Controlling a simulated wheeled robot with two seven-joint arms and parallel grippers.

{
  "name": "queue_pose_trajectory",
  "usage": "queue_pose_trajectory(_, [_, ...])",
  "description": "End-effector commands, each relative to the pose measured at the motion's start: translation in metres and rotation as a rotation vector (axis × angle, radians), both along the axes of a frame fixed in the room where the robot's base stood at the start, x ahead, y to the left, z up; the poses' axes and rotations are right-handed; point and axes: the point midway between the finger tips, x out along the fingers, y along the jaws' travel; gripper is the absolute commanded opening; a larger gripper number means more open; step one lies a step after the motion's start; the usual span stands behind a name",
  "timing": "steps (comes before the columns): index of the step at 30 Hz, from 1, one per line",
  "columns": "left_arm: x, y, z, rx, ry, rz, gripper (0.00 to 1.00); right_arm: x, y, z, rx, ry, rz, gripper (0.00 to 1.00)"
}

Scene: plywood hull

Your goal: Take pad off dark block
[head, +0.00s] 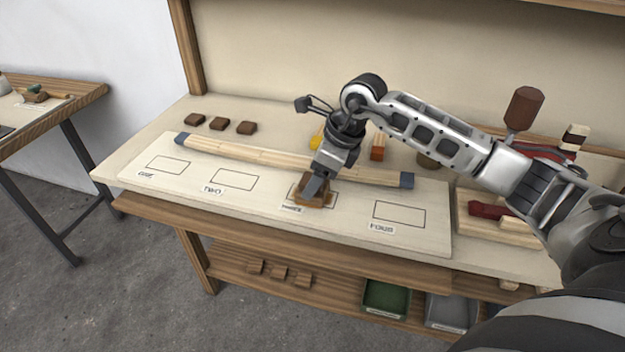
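My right arm comes in from the right, and my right gripper (316,188) points down at the third outlined box on the pale board (265,213). A brown block (329,199) with lighter tan edges sits in that box, directly under and partly behind the fingers. I cannot make out a separate pad on it, nor whether the fingers are closed on anything. Three small dark brown blocks (219,123) lie in a row at the back left of the bench, clear of the gripper. My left gripper is not in view.
A long wooden bar (250,153) with blue ends lies across the back of the board. An orange block (377,153) and a yellow item stand behind it. A tray (480,228) with red and pale pieces is at right. Boxes one, two and four are empty.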

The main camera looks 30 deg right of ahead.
Motion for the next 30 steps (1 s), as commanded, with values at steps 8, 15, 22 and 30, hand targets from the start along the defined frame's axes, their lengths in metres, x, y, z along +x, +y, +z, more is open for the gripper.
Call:
queue_pose_trajectory(8, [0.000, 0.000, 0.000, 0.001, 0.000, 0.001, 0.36, 0.000, 0.000, 0.000, 0.000, 0.000, 0.000, 0.18])
queue_pose_trajectory(15, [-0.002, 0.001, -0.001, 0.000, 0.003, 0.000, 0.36, 0.000, 0.000, 0.001, 0.000, 0.000, 0.000, 0.18])
queue_pose_trajectory(22, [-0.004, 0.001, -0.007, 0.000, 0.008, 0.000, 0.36, 0.001, -0.001, 0.012, -0.001, -0.005, 0.000, 0.18])
queue_pose_trajectory(30, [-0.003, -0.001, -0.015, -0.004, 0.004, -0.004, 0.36, -0.029, -0.010, 0.066, -0.007, -0.008, -0.001, 0.18])
